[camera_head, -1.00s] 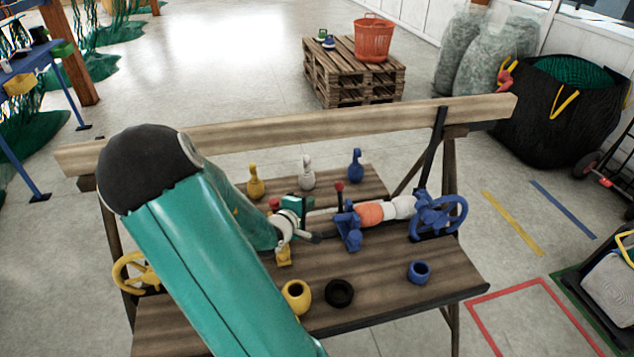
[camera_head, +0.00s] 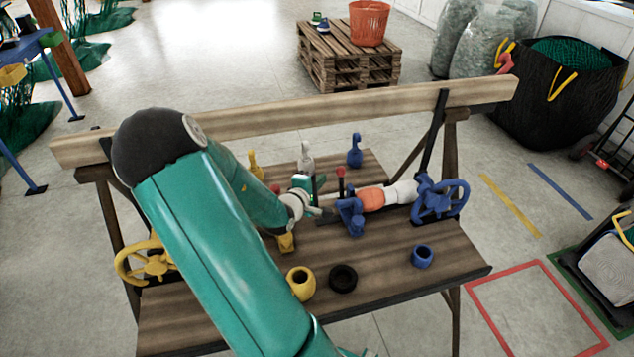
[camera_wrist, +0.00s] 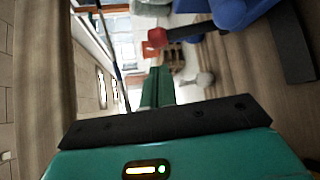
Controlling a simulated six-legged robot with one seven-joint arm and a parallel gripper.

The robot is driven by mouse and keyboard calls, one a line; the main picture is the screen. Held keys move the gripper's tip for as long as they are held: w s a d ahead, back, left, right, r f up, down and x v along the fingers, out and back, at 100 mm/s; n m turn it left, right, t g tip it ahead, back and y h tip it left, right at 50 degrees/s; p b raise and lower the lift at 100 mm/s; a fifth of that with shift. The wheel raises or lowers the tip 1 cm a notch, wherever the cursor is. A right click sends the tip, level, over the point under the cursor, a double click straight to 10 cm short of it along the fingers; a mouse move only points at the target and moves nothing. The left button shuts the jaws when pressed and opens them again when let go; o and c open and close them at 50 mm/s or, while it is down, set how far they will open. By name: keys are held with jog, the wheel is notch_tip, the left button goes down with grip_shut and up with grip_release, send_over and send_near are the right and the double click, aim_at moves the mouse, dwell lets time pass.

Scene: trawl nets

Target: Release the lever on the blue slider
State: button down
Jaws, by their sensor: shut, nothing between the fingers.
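The blue slider (camera_head: 351,217) sits on the rail of the wooden bench, right of my gripper. Its lever, with a red knob (camera_head: 340,171), stands upright on its left side. In the wrist view, the blue slider (camera_wrist: 238,10) is at the top right and the red knob (camera_wrist: 157,38) ends its dark lever. My gripper (camera_head: 327,211) is shut and empty, just left of the slider.
An orange and white piece (camera_head: 372,199) lies on the rail right of the slider, before a blue handwheel (camera_head: 439,200). A yellow handwheel (camera_head: 145,263) is at the left. Yellow (camera_head: 300,283), black (camera_head: 343,278) and blue (camera_head: 422,256) cups stand in front. A wooden beam (camera_head: 290,116) runs behind.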

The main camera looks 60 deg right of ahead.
jog(key=x, duration=0.6)
jog(key=shift+w+d, duration=0.15)
jog(key=shift+d, duration=0.15)
jog(key=shift+a+f, duration=0.1)
jog(key=s+a+m+h, duration=0.2)
jog(key=shift+s+a+r, duration=0.25)
jog(key=shift+s+r, duration=0.1)
jog(key=shift+r, duration=0.05)
jog(key=shift+a, duration=0.1)
send_near(338, 172)
jog(key=shift+s+a, duration=0.1)
jog(key=shift+a, duration=0.15)
dwell(0.3)
